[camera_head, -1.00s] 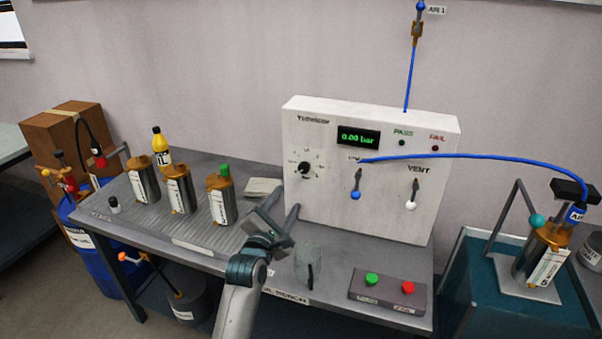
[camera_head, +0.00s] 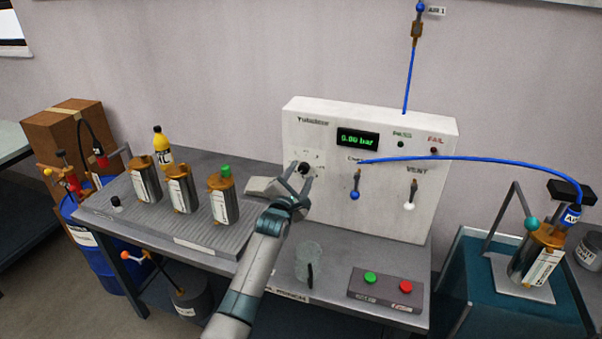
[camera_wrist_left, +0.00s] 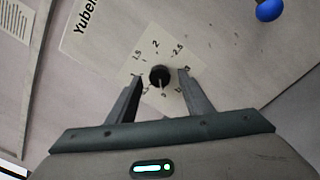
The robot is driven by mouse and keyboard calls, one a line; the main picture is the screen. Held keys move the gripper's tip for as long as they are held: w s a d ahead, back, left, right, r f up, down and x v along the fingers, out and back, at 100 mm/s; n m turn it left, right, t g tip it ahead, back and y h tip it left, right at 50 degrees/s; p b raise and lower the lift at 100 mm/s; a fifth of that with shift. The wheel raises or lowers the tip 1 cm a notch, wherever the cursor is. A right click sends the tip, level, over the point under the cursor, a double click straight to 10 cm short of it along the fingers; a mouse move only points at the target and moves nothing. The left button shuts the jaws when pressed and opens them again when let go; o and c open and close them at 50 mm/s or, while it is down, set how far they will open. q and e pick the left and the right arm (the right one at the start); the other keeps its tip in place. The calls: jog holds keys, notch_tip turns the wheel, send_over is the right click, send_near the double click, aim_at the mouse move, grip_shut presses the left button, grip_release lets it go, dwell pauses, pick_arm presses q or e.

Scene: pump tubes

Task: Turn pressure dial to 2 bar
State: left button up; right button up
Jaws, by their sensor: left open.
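The black pressure dial (camera_head: 303,169) sits on the front of the white test box (camera_head: 318,216). In the left wrist view the dial (camera_wrist_left: 160,76) is a round knob with a pale pointer line, on a white scale with marks including 1.5, 2 and 2.5. The pointer line aims down in that view, away from the 2. My left gripper (camera_head: 303,174) is open, its fingers on either side of the dial. In the left wrist view the left gripper (camera_wrist_left: 159,80) shows a gap between each finger and the knob. The display (camera_head: 358,137) appears to read 0.00 bar. My right gripper is not in view.
Two levers, blue-tipped (camera_head: 356,182) and white-tipped (camera_head: 411,194), are right of the dial. A blue hose (camera_head: 470,156) crosses the box front. A clear cup (camera_head: 308,262) and a button box (camera_head: 384,291) stand in front. Several brass-topped canisters (camera_head: 182,190) stand left.

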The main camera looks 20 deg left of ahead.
pick_arm(q)
jog(key=shift+w, duration=0.5)
jog(key=c, duration=1.1)
jog(key=shift+o, duration=0.2)
